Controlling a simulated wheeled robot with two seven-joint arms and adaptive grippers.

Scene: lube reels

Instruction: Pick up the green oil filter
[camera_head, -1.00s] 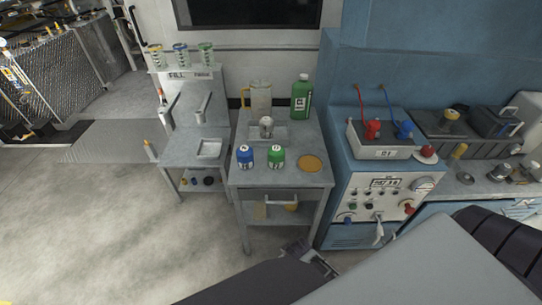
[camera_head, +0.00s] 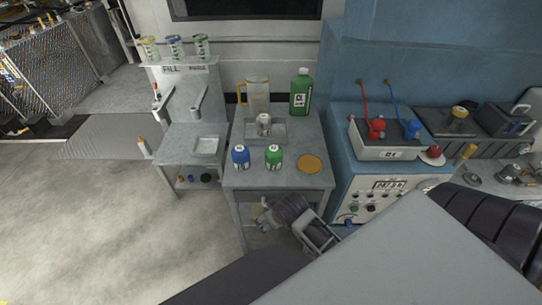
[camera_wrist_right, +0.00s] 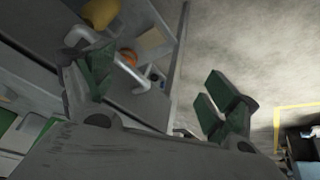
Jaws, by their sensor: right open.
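The green oil filter (camera_head: 274,157) stands upright near the front of the grey metal cart top (camera_head: 285,181) in the head view. A blue filter (camera_head: 240,157) stands just left of it, a small gap apart. My right gripper (camera_head: 264,214) is in front of the cart, nearer the camera than the green filter and apart from it. In the right wrist view its green-padded fingers (camera_wrist_right: 160,92) are spread open with nothing between them. The green filter cannot be made out with certainty in the wrist view. My left gripper is not in view.
On the cart are a tray with a grey can (camera_head: 264,123), a clear jug (camera_head: 257,97), a green bottle (camera_head: 300,92) and an orange-yellow disc (camera_head: 310,164). A blue test bench (camera_head: 372,190) stands close on the right. Floor at left is open.

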